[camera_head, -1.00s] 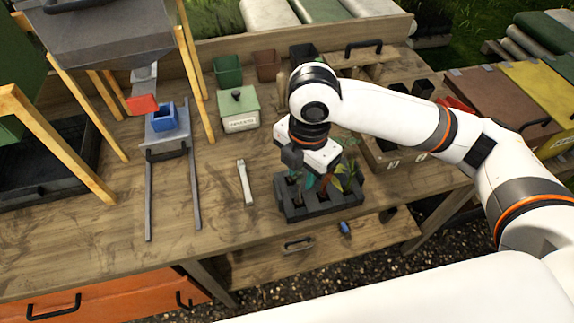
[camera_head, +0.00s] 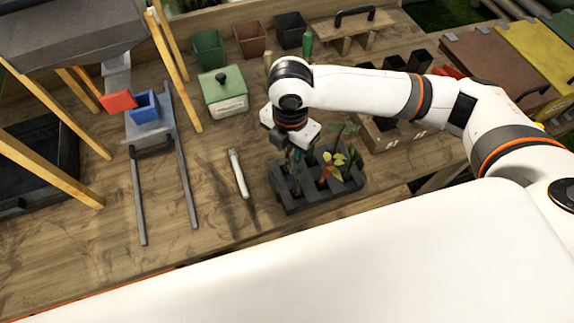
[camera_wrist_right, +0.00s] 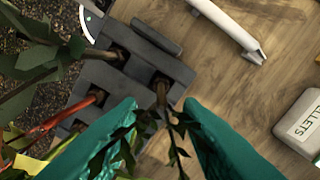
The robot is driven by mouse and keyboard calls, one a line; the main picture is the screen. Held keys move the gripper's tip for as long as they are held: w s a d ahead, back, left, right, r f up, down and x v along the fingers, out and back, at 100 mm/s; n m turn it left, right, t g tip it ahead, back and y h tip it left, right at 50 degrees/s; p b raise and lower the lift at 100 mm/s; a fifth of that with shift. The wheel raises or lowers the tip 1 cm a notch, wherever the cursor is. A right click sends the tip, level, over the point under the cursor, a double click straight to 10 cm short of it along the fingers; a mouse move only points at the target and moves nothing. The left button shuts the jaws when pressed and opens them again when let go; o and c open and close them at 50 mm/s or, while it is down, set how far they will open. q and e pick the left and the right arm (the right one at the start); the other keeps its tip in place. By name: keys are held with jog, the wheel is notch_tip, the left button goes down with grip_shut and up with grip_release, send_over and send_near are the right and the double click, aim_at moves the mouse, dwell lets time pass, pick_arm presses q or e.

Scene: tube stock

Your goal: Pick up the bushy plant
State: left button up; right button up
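A dark grey planting tray (camera_head: 312,201) with several cells stands on the bench and holds several seedlings. My right gripper (camera_wrist_right: 163,104) is over the tray's left back part in the head view. Its two teal fingers are apart, one on each side of a plant with small dark leaves (camera_wrist_right: 125,150) and a brown stem (camera_wrist_right: 160,90). A plant with broad green leaves (camera_wrist_right: 38,58) and one with a red stem (camera_wrist_right: 60,120) stand in other cells. A yellow-leaved plant (camera_head: 336,160) shows beside the gripper. I cannot tell which is the bushy one. My left gripper is out of view.
A white-handled tool (camera_head: 238,173) lies left of the tray. A green lidded box (camera_head: 224,95) stands behind it, also seen in the right wrist view (camera_wrist_right: 305,125). Pots (camera_head: 250,38) line the back. A wooden holder (camera_head: 385,135) stands close to the tray's right.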

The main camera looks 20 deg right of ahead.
aim_at(287, 167)
jog(key=f, duration=0.2)
jog(key=f+p, duration=0.1)
jog(key=shift+s+a+f, duration=0.15)
jog(key=shift+a+f, duration=0.15)
jog(key=shift+f, duration=0.5)
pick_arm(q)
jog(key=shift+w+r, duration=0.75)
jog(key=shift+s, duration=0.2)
pick_arm(e)
grip_shut()
